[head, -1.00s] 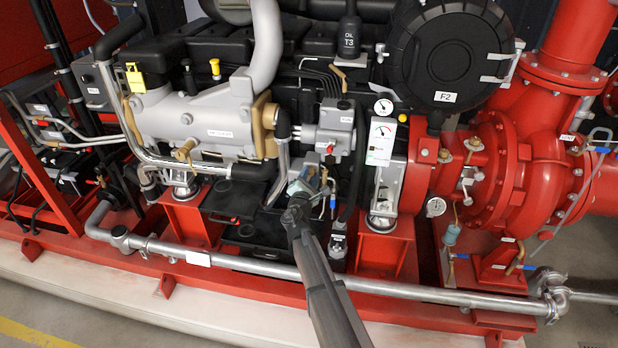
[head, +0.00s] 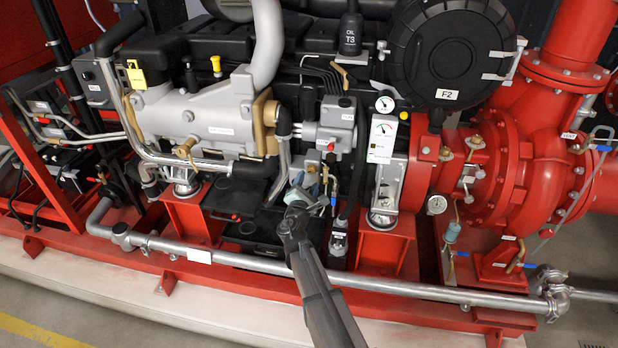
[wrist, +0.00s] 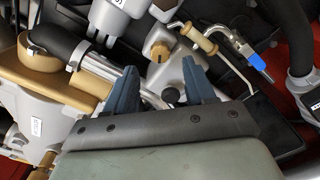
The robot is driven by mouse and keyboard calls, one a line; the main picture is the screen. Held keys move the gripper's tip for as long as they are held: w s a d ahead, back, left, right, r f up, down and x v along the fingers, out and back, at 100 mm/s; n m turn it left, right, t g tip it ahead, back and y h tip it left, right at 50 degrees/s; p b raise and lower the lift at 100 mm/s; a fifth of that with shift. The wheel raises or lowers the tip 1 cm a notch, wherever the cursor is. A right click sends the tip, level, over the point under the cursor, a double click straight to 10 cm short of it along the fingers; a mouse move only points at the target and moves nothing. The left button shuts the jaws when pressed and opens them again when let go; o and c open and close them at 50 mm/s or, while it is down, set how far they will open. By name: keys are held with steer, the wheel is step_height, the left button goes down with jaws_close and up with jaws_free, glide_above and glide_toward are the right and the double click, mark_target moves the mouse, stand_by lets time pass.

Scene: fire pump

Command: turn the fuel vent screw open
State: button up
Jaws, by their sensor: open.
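A small brass knob (wrist: 159,51) sits on a grey housing in the wrist view, just beyond my fingertips. It looks like the fuel vent screw, but I read no label on it. In the head view, a small brass part (head: 311,168) shows just above my gripper, at the engine's lower middle. My gripper (wrist: 158,70) is open, its two blue fingers apart with nothing held between them. The knob lies ahead of the gap; whether a finger touches it I cannot tell. In the head view my gripper (head: 308,190) partly hides the parts behind it.
A black round knob (wrist: 171,95) shows between the finger bases. A blue-tipped valve lever (wrist: 259,64) lies to the right. A metal pipe with a black hose (wrist: 60,45) is at the left. A long grey pipe (head: 400,287) crosses the front, beside my arm.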

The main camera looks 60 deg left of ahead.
steer(key=v, duration=0.9)
stand_by(0.3)
